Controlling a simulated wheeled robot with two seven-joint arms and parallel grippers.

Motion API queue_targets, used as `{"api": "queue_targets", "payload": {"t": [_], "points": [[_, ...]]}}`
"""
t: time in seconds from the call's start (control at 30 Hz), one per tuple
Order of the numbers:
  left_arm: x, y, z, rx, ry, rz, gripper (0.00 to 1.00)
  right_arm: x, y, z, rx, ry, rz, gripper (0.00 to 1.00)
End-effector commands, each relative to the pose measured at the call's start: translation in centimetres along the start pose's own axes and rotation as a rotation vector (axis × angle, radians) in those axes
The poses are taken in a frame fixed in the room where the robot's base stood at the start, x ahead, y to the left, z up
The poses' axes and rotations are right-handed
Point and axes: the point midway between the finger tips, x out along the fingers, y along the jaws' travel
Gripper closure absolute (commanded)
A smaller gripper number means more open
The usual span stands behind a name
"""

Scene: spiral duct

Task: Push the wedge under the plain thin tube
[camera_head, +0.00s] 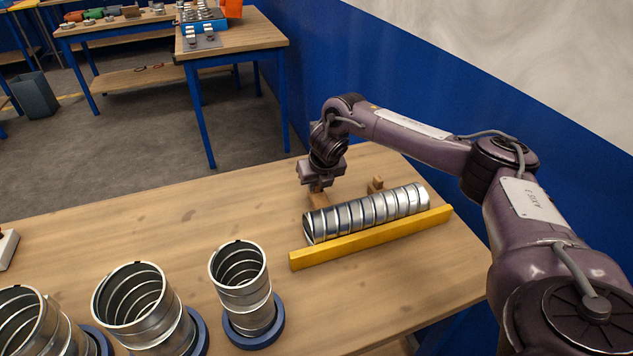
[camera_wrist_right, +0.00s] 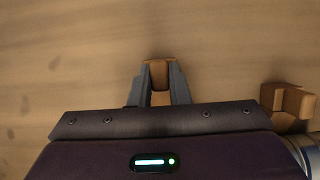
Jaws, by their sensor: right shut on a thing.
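A silver tube (camera_head: 368,212) with spiral seams lies on its side on the table, along a yellow bar. My right gripper (camera_head: 318,186) is low over the table at the tube's far left end. It is shut on a brown wooden wedge (camera_head: 316,200), which is close to the tube's far side; I cannot tell whether they touch. In the right wrist view the wedge (camera_wrist_right: 159,72) sits between the fingers. A second brown block (camera_head: 376,184) stands by the tube's far side; it also shows in the right wrist view (camera_wrist_right: 290,101). My left gripper is out of view.
The yellow bar (camera_head: 340,246) borders the tube's near side. Several open silver tubes stand upright at the front left, such as one (camera_head: 245,290) on a blue ring (camera_head: 254,335). The table's middle left is clear. A blue wall panel (camera_head: 330,70) rises behind.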

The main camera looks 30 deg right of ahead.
Motion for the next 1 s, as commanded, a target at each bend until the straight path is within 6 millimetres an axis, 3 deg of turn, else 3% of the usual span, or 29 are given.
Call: {"api": "queue_targets", "payload": {"t": [1.0], "points": [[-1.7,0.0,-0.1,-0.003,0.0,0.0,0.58,-1.3,0.0,-2.8,0.001,-0.001,0.0,1.0]]}}
